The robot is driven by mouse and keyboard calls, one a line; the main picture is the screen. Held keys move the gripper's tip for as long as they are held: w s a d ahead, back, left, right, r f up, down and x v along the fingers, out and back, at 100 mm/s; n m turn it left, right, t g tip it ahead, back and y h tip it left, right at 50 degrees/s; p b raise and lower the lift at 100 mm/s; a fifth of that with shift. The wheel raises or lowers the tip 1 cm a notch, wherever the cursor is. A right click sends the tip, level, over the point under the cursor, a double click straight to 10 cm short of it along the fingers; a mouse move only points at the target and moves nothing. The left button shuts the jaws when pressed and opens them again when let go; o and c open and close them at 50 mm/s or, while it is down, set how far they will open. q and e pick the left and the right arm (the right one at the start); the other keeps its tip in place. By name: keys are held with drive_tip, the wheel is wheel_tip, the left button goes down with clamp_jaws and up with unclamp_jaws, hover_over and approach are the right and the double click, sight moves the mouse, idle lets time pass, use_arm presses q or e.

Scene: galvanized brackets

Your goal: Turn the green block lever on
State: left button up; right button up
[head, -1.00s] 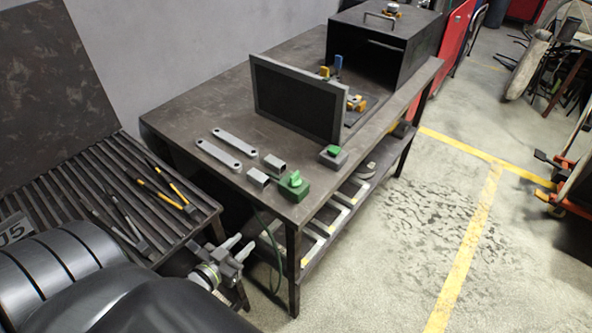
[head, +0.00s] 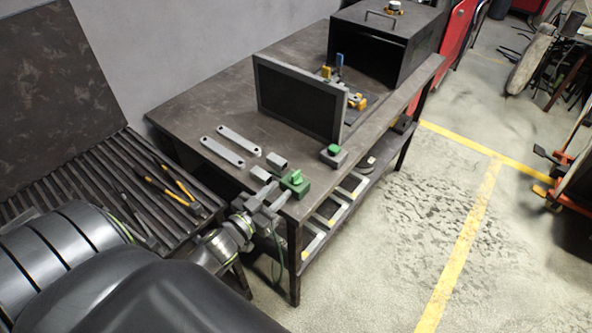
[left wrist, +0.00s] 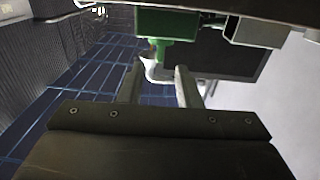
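The green block (head: 295,188) with a bright green lever (head: 293,177) on top sits at the near corner of the dark table (head: 200,105). My left gripper (head: 275,196) is at the table's near edge, just left of and in front of the green block. In the left wrist view, the green block (left wrist: 165,23) shows at the top, beyond the gripper's (left wrist: 160,74) two spread fingers. The gap between the fingers looks empty; I cannot tell whether either touches the block. My right gripper is not in view.
Square tube pieces (head: 262,174) and two flat grey bars (head: 222,151) lie left of the block. A grey block with a green top (head: 333,154) sits further right. A dark upright panel (head: 298,98) and black box (head: 385,50) stand behind.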

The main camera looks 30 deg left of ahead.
sight(292, 179)
use_arm(q)
drive_tip(key=w, duration=0.2)
drive_tip(key=w+p, duration=0.1)
drive_tip(key=w, duration=0.5)
drive_tip(key=shift+d, duration=0.4)
drive_tip(key=shift+c, duration=0.4)
clamp_jaws()
